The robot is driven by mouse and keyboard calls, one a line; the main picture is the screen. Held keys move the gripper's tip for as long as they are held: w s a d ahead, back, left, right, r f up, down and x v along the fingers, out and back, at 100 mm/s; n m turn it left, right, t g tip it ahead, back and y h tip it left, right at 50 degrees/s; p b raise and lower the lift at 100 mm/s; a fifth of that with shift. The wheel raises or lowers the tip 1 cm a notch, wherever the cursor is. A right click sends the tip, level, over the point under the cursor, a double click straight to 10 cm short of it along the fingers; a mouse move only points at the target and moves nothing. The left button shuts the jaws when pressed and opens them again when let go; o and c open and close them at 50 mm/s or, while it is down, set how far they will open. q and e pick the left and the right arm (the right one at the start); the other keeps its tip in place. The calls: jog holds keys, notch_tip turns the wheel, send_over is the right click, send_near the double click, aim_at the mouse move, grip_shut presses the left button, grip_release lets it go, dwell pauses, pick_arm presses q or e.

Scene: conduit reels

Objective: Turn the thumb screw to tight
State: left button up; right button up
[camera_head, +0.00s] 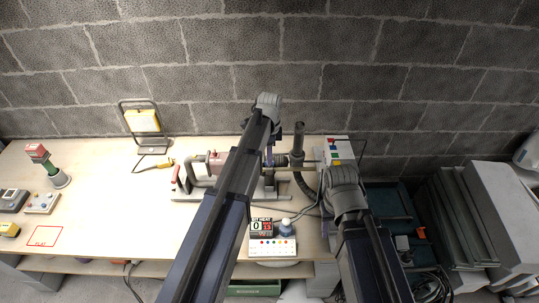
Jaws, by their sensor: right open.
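A grey bench fixture with a red-and-metal body (216,161) stands on the bench, with a red lever handle (177,176) at its left end. My left arm crosses in front of the fixture's middle, and its gripper is hidden behind the arm. My right arm's end is just right of the fixture. I cannot make out the thumb screw or whether the gripper touches anything.
A dark upright tube and curved hose (309,187) stand close to the right gripper. In front are a counter display (261,227) and a button panel (270,247). The left bench top (120,205) is mostly clear.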

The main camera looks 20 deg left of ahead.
aim_at(270, 168)
pick_arm(q)
notch_tip(270, 168, up, 6)
jog(key=p, duration=0.4)
jog(key=shift+f+p, duration=0.2)
jog(key=shift+p, duration=0.1)
jog(key=s+d+f+n+b, duration=0.3)
jog(key=s+d, duration=0.1)
jog(key=s, duration=0.4)
jog(key=s+d+f+n+b, duration=0.4)
jog(key=s, duration=0.4)
jog(key=s+d+f+n+y+b, duration=0.1)
jog(key=s+d+f+n+b, duration=0.3)
jog(key=s, duration=0.4)
jog(key=shift+d+f, duration=0.15)
jog(key=shift+d, duration=0.45)
